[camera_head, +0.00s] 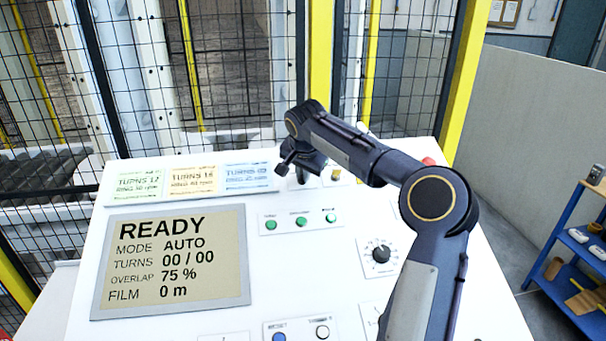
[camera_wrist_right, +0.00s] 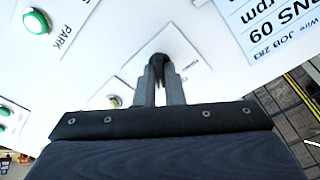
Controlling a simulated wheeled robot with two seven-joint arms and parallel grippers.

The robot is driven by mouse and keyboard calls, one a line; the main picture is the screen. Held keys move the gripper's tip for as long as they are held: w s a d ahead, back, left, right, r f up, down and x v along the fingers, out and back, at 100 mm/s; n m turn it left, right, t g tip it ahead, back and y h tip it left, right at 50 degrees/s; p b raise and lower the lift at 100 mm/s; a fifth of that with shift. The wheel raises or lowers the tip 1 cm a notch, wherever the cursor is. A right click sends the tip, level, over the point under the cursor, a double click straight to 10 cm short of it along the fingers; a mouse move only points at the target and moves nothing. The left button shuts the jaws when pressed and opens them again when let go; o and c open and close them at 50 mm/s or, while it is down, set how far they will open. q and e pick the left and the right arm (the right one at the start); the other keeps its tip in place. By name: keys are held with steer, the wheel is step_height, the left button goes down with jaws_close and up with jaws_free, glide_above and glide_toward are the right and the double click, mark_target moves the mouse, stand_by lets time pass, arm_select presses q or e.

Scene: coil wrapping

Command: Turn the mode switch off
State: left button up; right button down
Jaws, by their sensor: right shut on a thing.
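A black switch knob (camera_wrist_right: 158,61) stands on a small white plate on the panel in the right wrist view. I take it for the mode switch; its label is too small to read. My right gripper (camera_wrist_right: 160,86) is shut on it, a finger on each side. The display (camera_head: 172,260) reads READY, MODE AUTO, TURNS 00 / 00, OVERLAP 75 %, FILM 0 m. My left gripper is not in view.
Green buttons (camera_head: 300,222) sit just below the gripper, and a dial (camera_head: 381,254) lies lower right. Three job cards (camera_head: 192,179) line the top. A red button (camera_head: 429,161) is partly behind my arm. A mesh fence (camera_head: 235,90) stands behind the panel.

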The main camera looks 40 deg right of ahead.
steer(key=n, duration=0.3)
steer(key=shift+r, duration=0.1)
steer(key=shift+n, duration=2.2)
steer(key=c, duration=1.5)
jaws_free()
steer(key=shift+s+a+r, duration=0.1)
steer(key=shift+s+r, duration=0.1)
steer(key=shift+r, duration=0.2)
steer(key=b+v, duration=0.1)
steer(key=v, duration=0.5)
steer(key=shift+s+r, duration=0.3)
